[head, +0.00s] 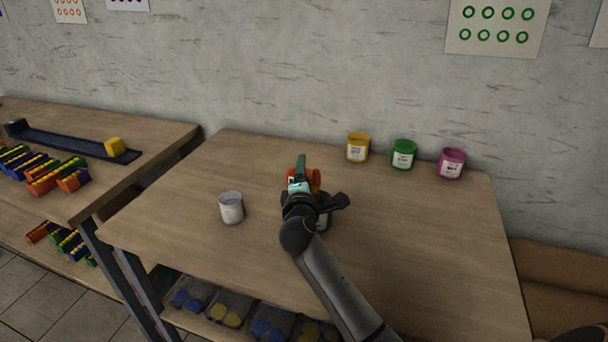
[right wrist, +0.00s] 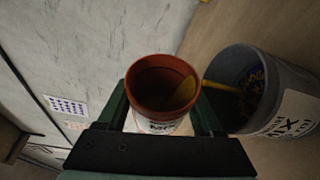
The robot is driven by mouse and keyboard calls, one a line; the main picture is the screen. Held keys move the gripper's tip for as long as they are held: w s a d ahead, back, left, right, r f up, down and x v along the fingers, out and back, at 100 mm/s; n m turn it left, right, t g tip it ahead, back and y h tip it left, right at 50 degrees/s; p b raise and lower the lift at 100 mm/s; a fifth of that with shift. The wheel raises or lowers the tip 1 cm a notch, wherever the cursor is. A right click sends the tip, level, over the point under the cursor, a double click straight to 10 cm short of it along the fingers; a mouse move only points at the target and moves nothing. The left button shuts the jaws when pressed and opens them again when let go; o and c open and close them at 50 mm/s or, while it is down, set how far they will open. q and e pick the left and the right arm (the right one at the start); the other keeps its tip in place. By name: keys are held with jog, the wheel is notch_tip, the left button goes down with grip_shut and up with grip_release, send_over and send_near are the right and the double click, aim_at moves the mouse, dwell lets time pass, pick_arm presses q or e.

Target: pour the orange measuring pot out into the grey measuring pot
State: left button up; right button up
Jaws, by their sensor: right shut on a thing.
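My right gripper (head: 301,180) is shut on the orange measuring pot (right wrist: 162,88), above the middle of the table. The pot also shows as orange parts around the gripper in the head view (head: 315,180). In the right wrist view its red-brown mouth has a yellow patch inside near the right rim. A thin yellow streak runs from there over the grey measuring pot (right wrist: 292,80), which has a white label reading MIX and yellow and blue inside. My left gripper is out of view.
A pale grey-white labelled pot (head: 231,208) stands left of my gripper. Yellow (head: 357,148), green (head: 403,154) and magenta (head: 452,163) pots stand at the back right. The table's (head: 430,250) right side is clear. Another table (head: 160,125) is at the left.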

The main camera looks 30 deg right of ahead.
jog(key=shift+s+f+m+b, duration=0.1)
jog(key=shift+f+m+b, duration=0.25)
jog(key=shift+b, duration=0.35)
dwell(0.7)
jog(key=shift+s+d+r+m+t+b, duration=0.15)
jog(key=shift+r+m+t+b, duration=0.15)
jog(key=shift+r+m+b, duration=0.4)
dwell(1.2)
jog(key=shift+m+h+b, duration=0.3)
jog(key=shift+m+b, duration=0.05)
jog(key=shift+b, duration=0.1)
dwell(0.8)
jog(key=shift+s+d+r+m+t+b, duration=0.1)
jog(key=shift+s+d+m+t+b, duration=0.15)
jog(key=shift+m+b, duration=0.45)
jog(key=shift+s+d+r+m+t+b, duration=0.1)
jog(key=shift+m+t+b, duration=0.3)
jog(key=shift+b, duration=0.55)
dwell(1.8)
